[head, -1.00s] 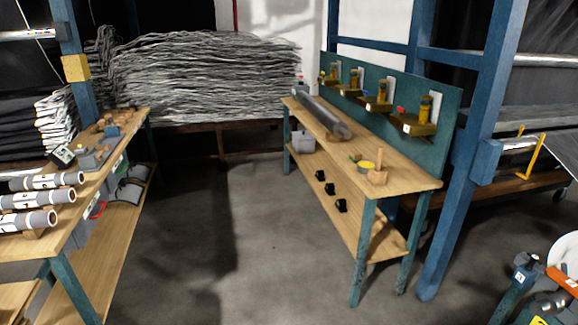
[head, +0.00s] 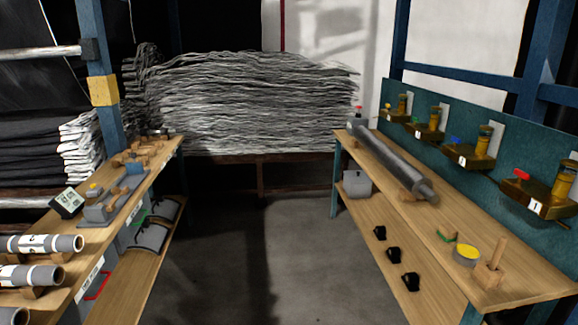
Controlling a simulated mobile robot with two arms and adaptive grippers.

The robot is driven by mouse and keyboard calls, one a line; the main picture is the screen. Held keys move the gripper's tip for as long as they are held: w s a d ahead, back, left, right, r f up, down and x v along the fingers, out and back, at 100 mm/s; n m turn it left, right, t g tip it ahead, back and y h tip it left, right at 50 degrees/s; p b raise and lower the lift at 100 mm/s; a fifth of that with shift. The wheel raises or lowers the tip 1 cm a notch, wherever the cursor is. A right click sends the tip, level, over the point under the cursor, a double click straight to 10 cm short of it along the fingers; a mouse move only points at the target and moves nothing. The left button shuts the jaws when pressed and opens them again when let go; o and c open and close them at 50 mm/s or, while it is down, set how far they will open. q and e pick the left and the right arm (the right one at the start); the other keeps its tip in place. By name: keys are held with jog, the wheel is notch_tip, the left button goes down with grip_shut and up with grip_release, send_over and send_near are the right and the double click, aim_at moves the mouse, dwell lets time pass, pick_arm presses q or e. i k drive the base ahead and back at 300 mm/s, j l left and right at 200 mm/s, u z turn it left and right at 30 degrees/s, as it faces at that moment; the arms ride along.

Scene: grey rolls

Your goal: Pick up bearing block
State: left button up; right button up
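No thing is clearly marked as the bearing block. Several brass-coloured blocks with upright cups and white number tags sit in a row on the teal board behind the right bench; the nearest brass block (head: 541,207) has a red part on top, and another brass block (head: 466,159) has a blue one. Three small black pieces lie on the right bench's lower shelf, the nearest black piece (head: 411,283) at its front. Neither of my grippers is in view.
A long grey roller (head: 395,165) lies on the right bench (head: 515,273), with a yellow-topped tin (head: 466,255) and a wooden holder (head: 489,275) in front. White-banded rolls (head: 40,243) lie on the left bench. The floor (head: 265,255) between the benches is clear up to the stacked grey sheets (head: 245,100).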

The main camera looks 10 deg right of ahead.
aim_at(393, 252)
jog(key=i+z, duration=0.1)
jog(key=i, duration=0.85)
jog(key=i+j+z, duration=0.1)
jog(key=i, duration=0.8)
jog(key=j, duration=0.1)
